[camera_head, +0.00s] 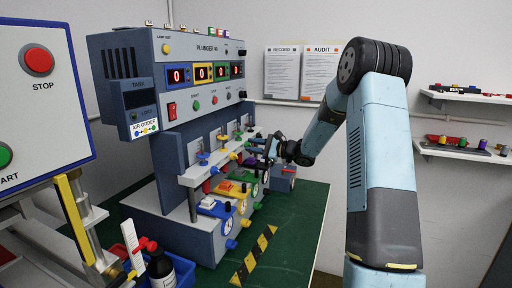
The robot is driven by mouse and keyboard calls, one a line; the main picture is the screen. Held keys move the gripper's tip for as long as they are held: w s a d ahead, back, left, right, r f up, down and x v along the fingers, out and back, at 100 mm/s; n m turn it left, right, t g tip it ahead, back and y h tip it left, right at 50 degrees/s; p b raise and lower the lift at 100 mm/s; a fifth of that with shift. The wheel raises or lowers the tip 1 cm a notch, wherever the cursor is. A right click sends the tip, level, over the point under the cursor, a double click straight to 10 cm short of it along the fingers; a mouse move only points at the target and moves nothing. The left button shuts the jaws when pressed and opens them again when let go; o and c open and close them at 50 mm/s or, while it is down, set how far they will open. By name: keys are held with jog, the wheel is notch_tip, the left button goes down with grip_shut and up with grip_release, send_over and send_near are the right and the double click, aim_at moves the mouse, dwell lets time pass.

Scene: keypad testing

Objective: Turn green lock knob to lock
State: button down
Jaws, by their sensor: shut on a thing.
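The plunger machine (215,98) stands left of centre, with a row of plunger stations along its front. My arm reaches in from the right. My gripper (268,161) is at the front of the far stations, small in view and pointing down and left. Its fingers are shut on a small part there, which appears to be the green lock knob. The fingers and wrist hide most of that part, so its colour and turn angle cannot be made out.
A panel with red STOP button (38,60) stands at the left. A dark bottle (160,268) and blue bin are at the front left. A striped strip (254,257) lies on the green table (295,230), whose right front is clear. Wall shelves (468,152) are at the right.

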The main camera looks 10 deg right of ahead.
jog(key=shift+a+f, duration=0.1)
jog(key=shift+a, duration=0.25)
jog(key=c, duration=1.1)
grip_release()
jog(key=shift+o, duration=1.1)
jog(key=shift+d, duration=0.1)
jog(key=shift+d, duration=0.1)
jog(key=shift+d, duration=0.1)
jog(key=v, duration=1.3)
jog(key=shift+s+d, duration=0.2)
